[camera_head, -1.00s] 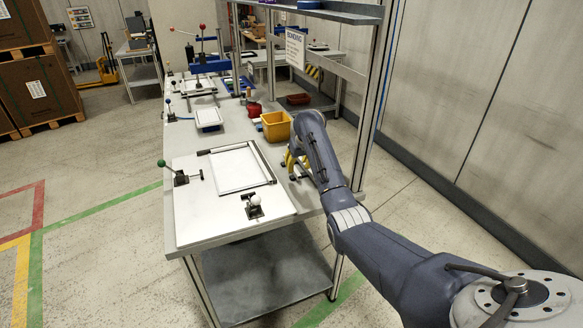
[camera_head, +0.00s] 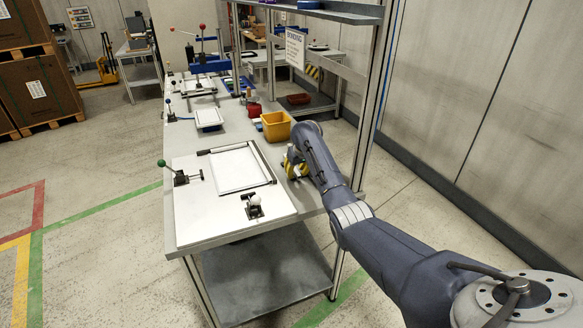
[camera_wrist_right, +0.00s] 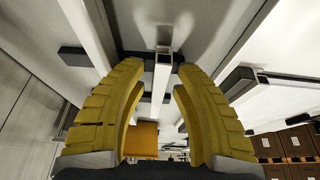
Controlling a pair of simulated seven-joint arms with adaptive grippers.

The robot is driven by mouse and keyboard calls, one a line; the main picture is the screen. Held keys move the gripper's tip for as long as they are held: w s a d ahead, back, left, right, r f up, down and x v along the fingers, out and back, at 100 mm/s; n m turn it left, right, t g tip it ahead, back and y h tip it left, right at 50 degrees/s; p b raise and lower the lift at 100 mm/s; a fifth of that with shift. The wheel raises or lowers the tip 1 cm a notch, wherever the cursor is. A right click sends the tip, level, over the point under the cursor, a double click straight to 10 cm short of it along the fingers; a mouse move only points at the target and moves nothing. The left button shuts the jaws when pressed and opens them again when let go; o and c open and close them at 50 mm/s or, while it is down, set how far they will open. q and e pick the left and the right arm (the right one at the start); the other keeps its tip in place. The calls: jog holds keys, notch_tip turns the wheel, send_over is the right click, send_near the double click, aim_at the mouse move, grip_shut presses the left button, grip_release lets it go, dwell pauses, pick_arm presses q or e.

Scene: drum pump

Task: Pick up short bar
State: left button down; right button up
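In the right wrist view, a pale square-section bar (camera_wrist_right: 162,80) with an open hollow end lies between the two yellow fingers of my right gripper (camera_wrist_right: 158,66). A gap shows on each side of it, so the gripper is open around it and not closed on it. I cannot tell for certain that this is the short bar. In the head view, my right gripper (camera_head: 293,164) is low over the right edge of the worktable, partly hidden by my arm. The bar under it is mostly hidden there. My left gripper is not in view.
A yellow bin (camera_head: 276,126) stands just behind my right gripper. A metal post (camera_head: 366,130) rises close to the right of my arm.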

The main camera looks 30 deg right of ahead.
grip_shut()
